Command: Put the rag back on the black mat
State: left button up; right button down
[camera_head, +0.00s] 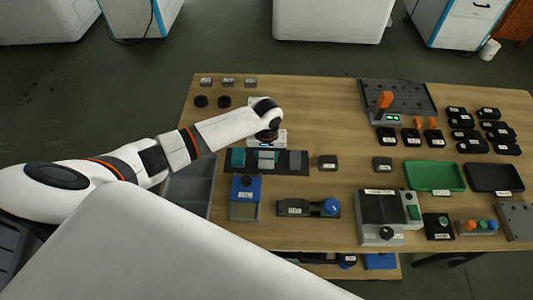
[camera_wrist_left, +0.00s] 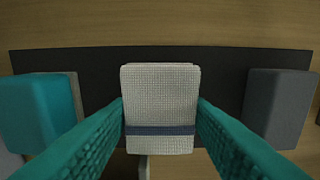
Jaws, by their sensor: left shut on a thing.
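The rag (camera_wrist_left: 161,108) is a pale woven cloth block with a dark blue stripe, between the teal fingers of my left gripper (camera_wrist_left: 161,125) in the left wrist view. My left gripper (camera_head: 267,148) is shut on it, pointing down over the black mat (camera_head: 282,172). In the head view the rag (camera_head: 267,158) shows in the middle of the mat. The mat (camera_wrist_left: 225,75) also lies behind the rag in the wrist view. I cannot tell whether the rag touches the mat. My right gripper is not in view.
A teal block (camera_head: 238,157) and a grey block (camera_head: 296,160) flank the rag on the mat, with gaps between. A blue-topped box (camera_head: 246,188) and a black fixture (camera_head: 300,208) stand nearer. A small labelled block (camera_head: 328,162) sits right of the mat.

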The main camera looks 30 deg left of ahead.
aim_at(267, 157)
pick_arm(q)
jog(key=shift+f, duration=0.15)
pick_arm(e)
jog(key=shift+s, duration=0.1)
pick_arm(q)
jog(key=o, duration=0.9)
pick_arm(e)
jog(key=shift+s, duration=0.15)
pick_arm(q)
notch_tip(267, 157, up, 12)
jog(key=shift+r, duration=0.15)
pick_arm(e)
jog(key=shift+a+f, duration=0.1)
